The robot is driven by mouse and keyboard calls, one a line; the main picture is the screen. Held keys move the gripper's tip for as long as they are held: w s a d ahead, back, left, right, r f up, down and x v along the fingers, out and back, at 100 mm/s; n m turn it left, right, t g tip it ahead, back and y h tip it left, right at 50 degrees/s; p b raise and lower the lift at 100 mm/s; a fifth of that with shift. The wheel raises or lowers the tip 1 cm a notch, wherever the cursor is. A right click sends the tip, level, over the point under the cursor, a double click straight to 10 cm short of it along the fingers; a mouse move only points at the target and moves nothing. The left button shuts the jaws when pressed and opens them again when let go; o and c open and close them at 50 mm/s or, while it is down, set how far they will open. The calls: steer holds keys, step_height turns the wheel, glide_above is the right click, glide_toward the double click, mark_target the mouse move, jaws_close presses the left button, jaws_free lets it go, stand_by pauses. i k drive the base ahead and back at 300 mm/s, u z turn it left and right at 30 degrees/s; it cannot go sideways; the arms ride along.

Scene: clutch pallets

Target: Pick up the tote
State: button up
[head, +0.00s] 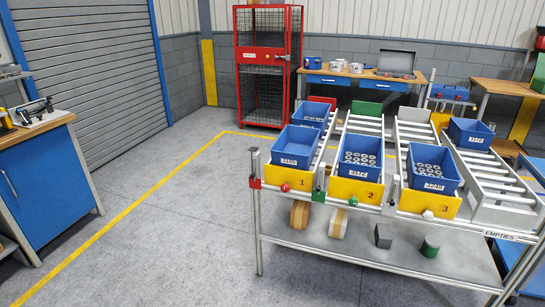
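Several blue totes sit on a roller rack in the head view. In the front row, one tote (293,162) is in lane 1, one (360,172) in lane 2 and one (432,185) in lane 3. The lane 2 and lane 3 totes hold round grey metal parts. The lane 1 front tote's contents are hard to make out. Another tote (306,122) is behind it in lane 1. A further tote (469,141) is tilted on the right lane, above the "EMPTIES" label. My gripper is not in view.
Yellow numbered stops (284,190) front the lanes. Blocks (338,222) lie on the rack's lower shelf (300,240). A red cage (268,65) and a blue workbench (352,80) stand behind. A blue cabinet (45,180) is at left. The grey floor (170,230) between is clear.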

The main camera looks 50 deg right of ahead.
mark_target(295, 146)
steer(key=u, duration=0.3)
steer(key=k, duration=0.3)
steer(key=u, duration=2.25)
steer(key=k, duration=2.05)
steer(key=z, duration=0.05)
